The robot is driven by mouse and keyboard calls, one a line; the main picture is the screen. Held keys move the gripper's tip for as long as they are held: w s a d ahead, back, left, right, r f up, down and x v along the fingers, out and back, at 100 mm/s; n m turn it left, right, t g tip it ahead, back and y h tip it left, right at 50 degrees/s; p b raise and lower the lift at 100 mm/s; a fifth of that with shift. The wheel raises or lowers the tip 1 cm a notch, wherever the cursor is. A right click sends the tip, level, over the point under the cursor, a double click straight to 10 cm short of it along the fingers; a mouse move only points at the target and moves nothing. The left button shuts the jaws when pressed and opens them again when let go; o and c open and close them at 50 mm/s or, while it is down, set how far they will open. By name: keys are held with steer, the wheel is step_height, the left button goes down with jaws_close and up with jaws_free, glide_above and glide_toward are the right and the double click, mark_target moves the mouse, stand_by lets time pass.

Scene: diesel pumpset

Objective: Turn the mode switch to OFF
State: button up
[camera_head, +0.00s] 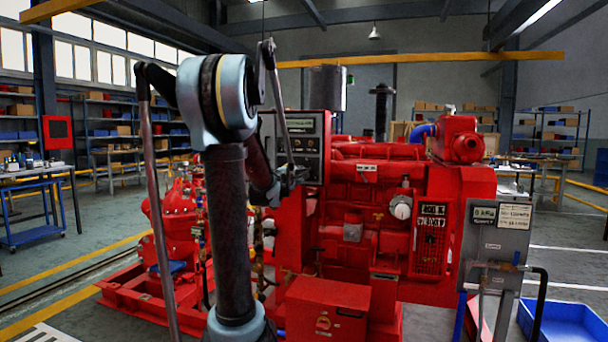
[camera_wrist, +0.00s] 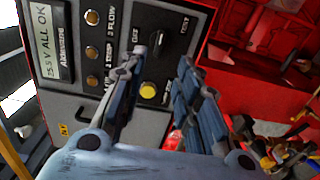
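The control panel (camera_head: 306,146) is a dark-faced grey box on the red pumpset. In the wrist view the panel (camera_wrist: 103,15) appears turned on its side. Its mode switch (camera_wrist: 157,43) is a black rotary knob with small labels around it, one reading like OFF on its left and one like TEST on its right. I cannot tell for sure which label it points at. My gripper (camera_wrist: 159,64) is open, with one finger on each side just below the knob in the picture. No contact with the knob is visible. In the head view my gripper (camera_head: 289,178) is small and partly hidden by my arm.
The panel also carries a display (camera_wrist: 47,41) reading about 25.5 V ALL OK, several amber lamps (camera_wrist: 91,52) and a yellow button (camera_wrist: 148,89) between my fingers. The red engine (camera_head: 375,200) is to the right. A blue tray (camera_head: 562,320) lies at the lower right.

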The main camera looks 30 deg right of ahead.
mark_target(305, 170)
steer(key=x, duration=1.2)
steer(key=shift+a, duration=0.1)
jaws_close()
